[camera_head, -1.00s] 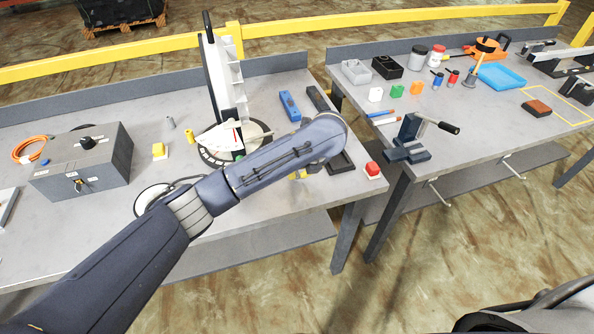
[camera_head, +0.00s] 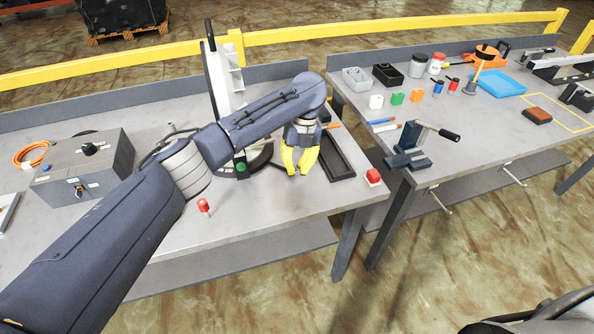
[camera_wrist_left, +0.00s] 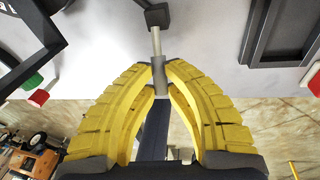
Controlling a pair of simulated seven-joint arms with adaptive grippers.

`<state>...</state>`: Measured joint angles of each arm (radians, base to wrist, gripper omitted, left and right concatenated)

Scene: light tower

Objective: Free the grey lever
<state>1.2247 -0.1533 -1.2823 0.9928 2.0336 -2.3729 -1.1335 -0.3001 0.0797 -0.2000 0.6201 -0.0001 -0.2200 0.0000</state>
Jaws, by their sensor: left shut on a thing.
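My left gripper (camera_head: 301,172) has yellow fingers pointing down over the front part of the left table, between the tower's base and a dark tray. In the left wrist view my left gripper (camera_wrist_left: 160,80) is shut on a grey cylindrical grip, which looks like the grey lever (camera_wrist_left: 158,76). A thin metal rod runs from this grip to a dark block (camera_wrist_left: 157,16). In the head view the fingers and arm hide the lever. The white tower (camera_head: 225,80) stands upright behind my forearm, its round base partly covered. My right gripper is not in view.
The dark tray (camera_head: 351,174) and a red button (camera_head: 373,176) lie right of the gripper. A red-topped peg (camera_head: 203,206) stands near the front edge. A grey box (camera_head: 85,165) is at left. A vise (camera_head: 408,150) sits on the right table, across a gap.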

